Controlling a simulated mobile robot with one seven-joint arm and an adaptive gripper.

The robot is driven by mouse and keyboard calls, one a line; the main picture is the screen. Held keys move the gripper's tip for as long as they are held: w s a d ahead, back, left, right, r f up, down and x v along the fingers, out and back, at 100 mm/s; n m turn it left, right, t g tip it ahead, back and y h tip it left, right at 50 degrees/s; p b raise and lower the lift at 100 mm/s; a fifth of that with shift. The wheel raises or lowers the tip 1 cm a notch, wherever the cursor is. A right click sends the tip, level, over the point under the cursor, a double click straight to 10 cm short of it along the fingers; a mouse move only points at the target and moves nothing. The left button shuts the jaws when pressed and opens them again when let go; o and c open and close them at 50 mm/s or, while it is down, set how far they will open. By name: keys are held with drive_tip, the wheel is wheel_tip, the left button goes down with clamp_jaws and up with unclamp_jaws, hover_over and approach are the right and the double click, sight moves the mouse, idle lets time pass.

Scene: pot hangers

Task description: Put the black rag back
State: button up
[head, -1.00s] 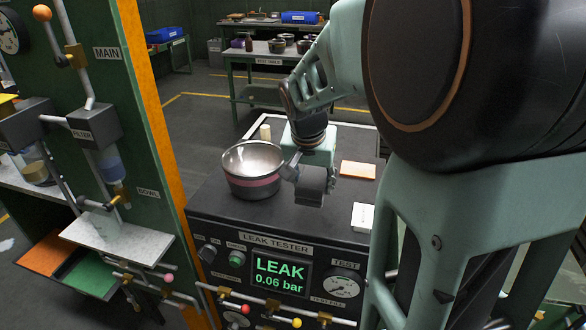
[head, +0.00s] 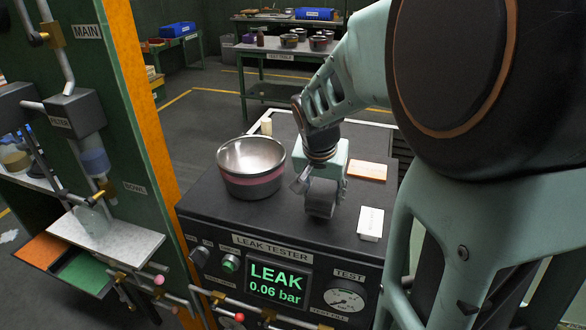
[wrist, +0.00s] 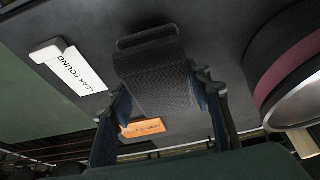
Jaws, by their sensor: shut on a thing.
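My gripper (head: 322,184) is shut on the black rag (head: 320,200), a dark folded cloth, low over the dark top of the leak tester (head: 232,207). In the wrist view the rag (wrist: 150,75) hangs between the two fingers of my gripper (wrist: 166,95). I cannot tell whether its lower edge touches the top. A steel bowl with a pink band (head: 251,168) stands just left of my gripper, apart from it; its rim also shows at the right of the wrist view (wrist: 290,75).
An orange card (head: 366,171) and a white "LEAK FOUND" block (head: 370,223) lie right of my gripper. A small pale cylinder (head: 266,126) stands behind the bowl. The green panel with pipes (head: 120,130) rises at left. The tester screen (head: 277,282) reads LEAK 0.06 bar.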

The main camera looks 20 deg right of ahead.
drive_tip(key=shift+f+b, duration=0.35)
drive_tip(key=shift+f, duration=0.8)
drive_tip(key=shift+f, duration=0.15)
drive_tip(key=o, duration=1.4)
drive_tip(key=shift+c, duration=0.2)
